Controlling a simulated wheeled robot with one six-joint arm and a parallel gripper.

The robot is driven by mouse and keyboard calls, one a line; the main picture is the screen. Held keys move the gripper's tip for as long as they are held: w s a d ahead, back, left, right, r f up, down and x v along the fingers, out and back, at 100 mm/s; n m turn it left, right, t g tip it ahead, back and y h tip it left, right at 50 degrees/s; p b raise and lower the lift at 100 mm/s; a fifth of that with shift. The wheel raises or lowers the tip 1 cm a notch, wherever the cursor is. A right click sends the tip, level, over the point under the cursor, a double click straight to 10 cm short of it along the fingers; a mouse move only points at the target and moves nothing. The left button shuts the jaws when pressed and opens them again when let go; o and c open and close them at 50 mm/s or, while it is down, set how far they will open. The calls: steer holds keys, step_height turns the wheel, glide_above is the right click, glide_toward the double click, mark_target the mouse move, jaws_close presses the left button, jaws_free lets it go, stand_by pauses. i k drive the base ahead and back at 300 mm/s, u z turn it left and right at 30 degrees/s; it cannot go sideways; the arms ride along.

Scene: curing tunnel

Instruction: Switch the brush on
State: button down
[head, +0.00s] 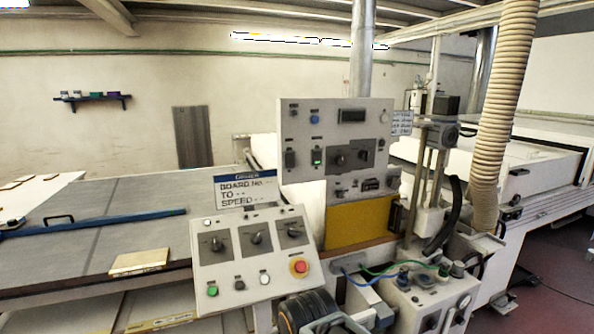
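A sloped light-grey control panel (246,266) stands in the middle foreground of the head view. It has a row of three dark rotary switches: left (216,244), middle (257,238) and right (292,231). An upright panel (331,110) behind carries more knobs, a green-lit switch (317,157) and displays. Labels are too small to read, so I cannot tell which control is the brush's. My gripper is not identifiable in view.
A sign (248,188) reading "BOARD No. TO SPEED" stands above the sloped panel. A dark ribbed object (306,312) sits close in front. A grey box (430,300) with cables is at right, under a beige hose (502,110).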

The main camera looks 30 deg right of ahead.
mark_target(288, 157)
steer(key=k, duration=0.3)
steer(key=u, duration=0.95)
steer(key=i, duration=0.65)
steer(key=z, duration=0.9)
